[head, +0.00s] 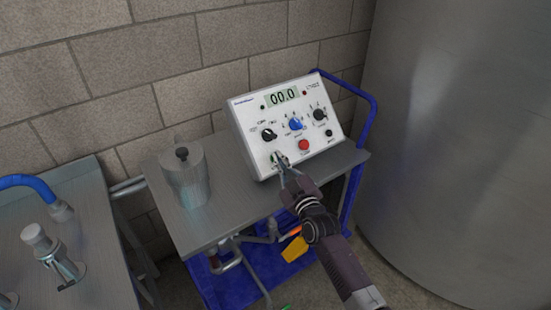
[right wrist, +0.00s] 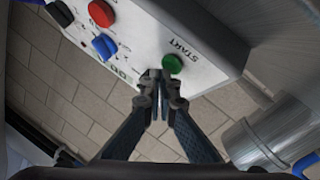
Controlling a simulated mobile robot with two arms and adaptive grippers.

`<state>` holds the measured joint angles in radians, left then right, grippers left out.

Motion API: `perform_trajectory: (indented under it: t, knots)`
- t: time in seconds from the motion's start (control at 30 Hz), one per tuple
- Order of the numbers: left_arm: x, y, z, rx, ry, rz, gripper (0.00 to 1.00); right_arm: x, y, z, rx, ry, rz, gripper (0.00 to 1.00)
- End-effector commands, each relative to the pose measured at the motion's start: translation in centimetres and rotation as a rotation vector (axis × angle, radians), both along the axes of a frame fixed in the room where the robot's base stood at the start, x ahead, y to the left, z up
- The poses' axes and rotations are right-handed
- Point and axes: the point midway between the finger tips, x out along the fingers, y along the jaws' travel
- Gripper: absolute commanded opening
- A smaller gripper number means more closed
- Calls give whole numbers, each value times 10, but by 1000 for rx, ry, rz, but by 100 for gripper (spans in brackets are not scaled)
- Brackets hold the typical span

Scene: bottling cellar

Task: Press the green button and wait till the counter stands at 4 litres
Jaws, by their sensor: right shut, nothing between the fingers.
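A white control box (head: 262,150) stands on a grey-topped cart, its sloped panel facing me. Its counter display (head: 283,97) reads 00.0. The green button (right wrist: 172,64), marked START, shows in the right wrist view; in the head view my fingers largely cover that spot. A red button (head: 303,145) sits to its right in the head view. My right gripper (head: 281,163) is shut and empty, its tips close to the panel. In the right wrist view its tips (right wrist: 158,75) are just beside the green button; I cannot tell whether they touch the panel. My left gripper is not in view.
Several knobs sit on the panel, including a blue one (head: 295,124). A grey lidded metal jug (head: 186,178) stands left of the box on the cart top (head: 218,227). A large metal tank (head: 455,150) rises at the right. A brick wall (head: 150,60) is behind.

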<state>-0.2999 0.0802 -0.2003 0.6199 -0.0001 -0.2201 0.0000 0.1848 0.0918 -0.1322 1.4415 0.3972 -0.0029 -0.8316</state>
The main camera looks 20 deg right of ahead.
Motion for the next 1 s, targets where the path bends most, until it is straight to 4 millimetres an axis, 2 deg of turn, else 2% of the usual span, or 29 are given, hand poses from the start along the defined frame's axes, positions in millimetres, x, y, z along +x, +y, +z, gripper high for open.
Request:
perform_trajectory:
  t: [1.0]
  knots:
    - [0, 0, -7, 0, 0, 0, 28, 6, 3, -8, 0, 3, 1, 0]
